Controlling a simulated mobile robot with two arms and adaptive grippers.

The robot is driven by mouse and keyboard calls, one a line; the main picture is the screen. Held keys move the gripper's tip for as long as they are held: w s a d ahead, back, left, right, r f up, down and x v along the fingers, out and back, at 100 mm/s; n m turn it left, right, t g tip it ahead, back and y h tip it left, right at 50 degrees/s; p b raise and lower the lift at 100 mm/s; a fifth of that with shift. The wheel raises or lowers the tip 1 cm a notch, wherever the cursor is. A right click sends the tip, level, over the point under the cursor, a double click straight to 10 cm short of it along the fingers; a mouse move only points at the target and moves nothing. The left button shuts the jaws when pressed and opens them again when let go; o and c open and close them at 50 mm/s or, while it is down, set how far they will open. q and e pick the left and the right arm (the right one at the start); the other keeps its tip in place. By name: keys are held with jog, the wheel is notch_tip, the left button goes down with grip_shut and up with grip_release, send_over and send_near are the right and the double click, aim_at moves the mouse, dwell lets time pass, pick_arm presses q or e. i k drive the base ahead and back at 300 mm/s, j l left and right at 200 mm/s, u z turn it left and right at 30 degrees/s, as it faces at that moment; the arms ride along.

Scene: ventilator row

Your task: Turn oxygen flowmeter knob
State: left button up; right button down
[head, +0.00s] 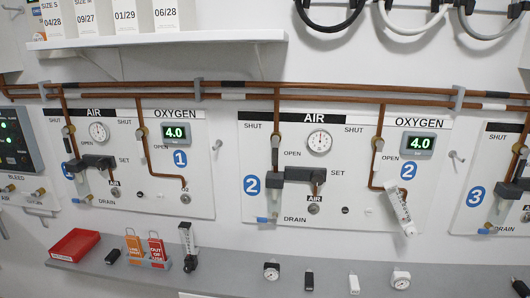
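A small upright flowmeter-like piece (186,239) with a clear scaled tube and black parts stands at the grey shelf, below panel 1. A dark round part at its lower end (190,264) may be its knob; it is too small to tell its setting. A white, tube-like printed piece (400,208) hangs tilted at the oxygen side of panel 2; I cannot tell what it is. The oxygen displays of panel 1 (174,133) and panel 2 (418,144) both read 4.0. Neither of my grippers is in view.
The grey shelf (230,273) holds a red tray (75,244), orange and red tags (157,250), two small gauges (271,271) and small black and white pieces. Copper pipes (330,97) cross above the panels. A white upper shelf (160,40) juts out at top left.

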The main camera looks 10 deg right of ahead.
aim_at(412, 233)
jog(key=z, duration=1.25)
